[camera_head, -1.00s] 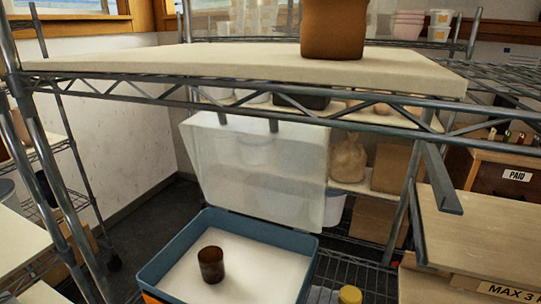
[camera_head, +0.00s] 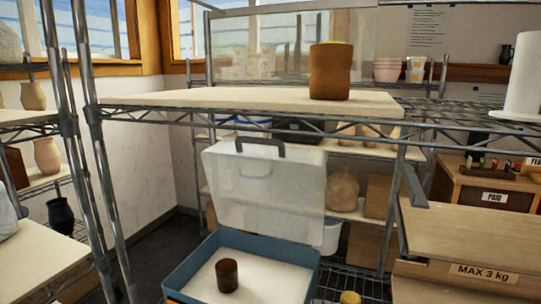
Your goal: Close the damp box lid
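The damp box (camera_head: 296,256) is a blue tray with a white bed, low in the middle of the head view. Its translucent lid (camera_head: 262,196) stands open and upright along the back edge, with a dark grey handle (camera_head: 261,144) at its top. A small brown cup (camera_head: 227,275) stands on the white bed. The box's front is cut off by the bottom of the picture. Neither of my grippers shows.
A wire shelf with a pale board (camera_head: 230,101) crosses above the box and carries a brown pot (camera_head: 330,71). A wooden platform (camera_head: 470,235) marked MAX 3 kg is at the right. A yellow-topped item (camera_head: 350,297) stands right of the box.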

